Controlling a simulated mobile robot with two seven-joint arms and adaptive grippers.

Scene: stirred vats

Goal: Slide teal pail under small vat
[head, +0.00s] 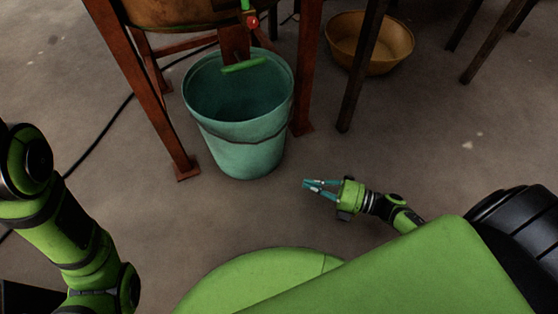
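The teal pail (240,152) stands upright on the floor, open at the top, with a dark line across its front. Its back part lies between the rust-red legs of a vat (185,14), and its front stands out toward me. Only the vat's lower edge shows, so I cannot judge its size. A green bar (245,65) crosses over the back of the pail's opening. My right gripper (306,184) is low, to the right of and nearer than the pail, apart from it. My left gripper is out of view; only the arm shows.
A red knob (253,22) and a green lever sit above the pail. A tan bowl (370,42) stands on the floor at the back right among dark legs (362,65). A black cable (100,135) runs along the left. The floor in front of the pail is clear.

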